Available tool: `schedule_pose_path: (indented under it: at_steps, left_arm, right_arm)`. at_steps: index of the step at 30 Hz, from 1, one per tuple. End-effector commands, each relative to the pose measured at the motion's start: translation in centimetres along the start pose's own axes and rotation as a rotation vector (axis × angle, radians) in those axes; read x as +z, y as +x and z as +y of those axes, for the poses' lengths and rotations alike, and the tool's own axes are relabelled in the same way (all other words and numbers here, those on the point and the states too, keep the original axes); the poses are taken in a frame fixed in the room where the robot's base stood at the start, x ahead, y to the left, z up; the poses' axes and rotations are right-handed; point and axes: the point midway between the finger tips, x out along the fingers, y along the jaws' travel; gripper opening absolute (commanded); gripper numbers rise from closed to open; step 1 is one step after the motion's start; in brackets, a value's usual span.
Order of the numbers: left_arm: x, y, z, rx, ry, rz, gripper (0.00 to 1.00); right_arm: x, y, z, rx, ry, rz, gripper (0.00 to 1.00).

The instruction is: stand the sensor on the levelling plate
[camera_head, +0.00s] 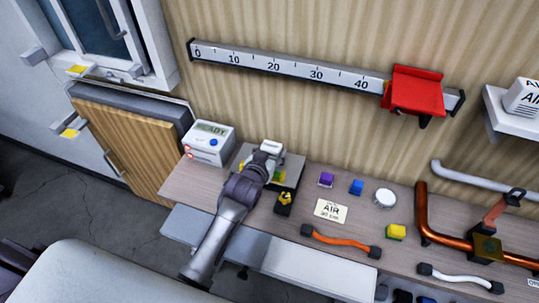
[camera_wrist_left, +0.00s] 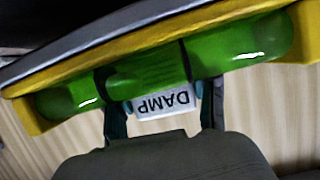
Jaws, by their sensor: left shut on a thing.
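My left gripper (camera_head: 266,156) is over the grey levelling plate (camera_head: 292,169) near the back of the bench. In the left wrist view the gripper (camera_wrist_left: 163,104) is shut on a white block marked DAMP, the sensor (camera_wrist_left: 162,103); its lettering appears upside down. The sensor also shows as a small pale top in the head view (camera_head: 271,147). A green vial in a yellow frame (camera_wrist_left: 145,70), seemingly part of the plate, crosses the wrist view beyond the sensor. The arm hides much of the plate, and I cannot tell whether the sensor touches it. My right gripper is not in view.
A white READY box (camera_head: 209,142) stands left of the plate. A black block with a yellow piece (camera_head: 284,203) is in front.

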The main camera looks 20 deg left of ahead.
Motion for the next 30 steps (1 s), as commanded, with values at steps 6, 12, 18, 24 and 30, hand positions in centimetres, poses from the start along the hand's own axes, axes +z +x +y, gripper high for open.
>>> schedule_pose_path:
  at_steps: [6, 12, 18, 24, 30]
  left_arm:
    - [-0.1, -0.1, 0.0, -0.001, 0.0, 0.0, 0.64]
    - [-0.1, 0.0, 0.0, 0.0, 0.0, 0.0, 0.83]
    - [-0.1, -0.1, 0.0, 0.0, -0.001, 0.001, 0.83]
    - [0.0, -1.6, 0.0, 0.0, -0.001, 0.0, 0.83]
    - [0.1, -5.7, 0.0, 0.001, -0.002, 0.001, 0.83]
  right_arm:
    - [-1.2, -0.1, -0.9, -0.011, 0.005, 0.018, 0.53]
    - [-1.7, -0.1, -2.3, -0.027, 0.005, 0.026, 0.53]
    - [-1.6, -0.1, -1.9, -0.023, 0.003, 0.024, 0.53]
    - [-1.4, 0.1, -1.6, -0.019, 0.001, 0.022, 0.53]
    - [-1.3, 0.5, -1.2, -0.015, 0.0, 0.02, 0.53]
